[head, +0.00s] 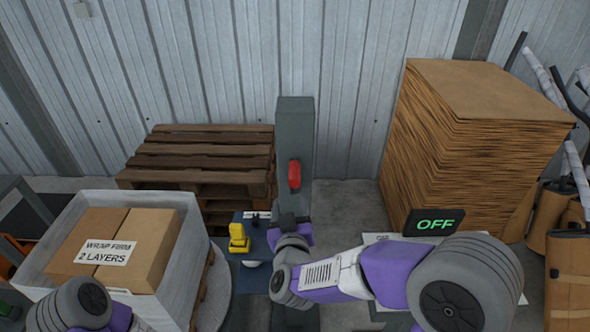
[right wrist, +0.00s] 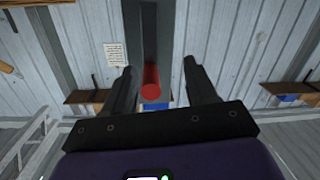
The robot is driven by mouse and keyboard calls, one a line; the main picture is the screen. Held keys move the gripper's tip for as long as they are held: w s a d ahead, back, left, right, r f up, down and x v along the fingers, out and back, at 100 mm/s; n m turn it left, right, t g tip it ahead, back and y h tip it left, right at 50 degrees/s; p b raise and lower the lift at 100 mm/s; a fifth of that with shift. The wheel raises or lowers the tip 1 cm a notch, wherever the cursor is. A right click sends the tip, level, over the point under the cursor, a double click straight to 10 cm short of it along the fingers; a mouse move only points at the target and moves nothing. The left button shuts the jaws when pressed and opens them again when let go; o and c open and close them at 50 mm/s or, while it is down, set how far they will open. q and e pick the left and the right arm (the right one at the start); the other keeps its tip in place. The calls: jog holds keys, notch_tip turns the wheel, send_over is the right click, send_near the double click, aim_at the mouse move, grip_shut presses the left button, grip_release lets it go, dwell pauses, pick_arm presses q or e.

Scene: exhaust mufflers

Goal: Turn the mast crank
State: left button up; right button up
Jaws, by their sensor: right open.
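The grey mast (head: 295,125) stands upright in the middle of the head view. The red crank handle (head: 294,174) is on its front face. My right gripper (head: 288,222) is just below and nearer than the handle, partly hidden by its own wrist. In the right wrist view, my right gripper (right wrist: 160,72) is open, with its two dark fingers apart. The red handle (right wrist: 151,84) shows end-on between the fingers; neither finger visibly touches it. Only part of my left arm shows at lower left; its gripper is out of view.
A white-walled bin with boxes labelled "WRAP FIRM 2 LAYERS" (head: 103,253) is at left. Wooden pallets (head: 205,160) are stacked behind. A tall cardboard stack (head: 470,140) and an "OFF" display (head: 434,222) are at right. A yellow object (head: 238,238) sits beside my right gripper.

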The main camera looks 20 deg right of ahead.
aim_at(294, 176)
jog(key=shift+m+t+h, duration=0.3)
jog(key=shift+t+h, duration=0.1)
jog(key=shift+h, duration=0.3)
jog(key=r, duration=0.4)
jog(key=shift+s+d+r, duration=0.15)
jog(key=shift+s+d, duration=0.25)
jog(key=x, duration=0.7)
jog(key=shift+w, duration=0.25)
grip_shut()
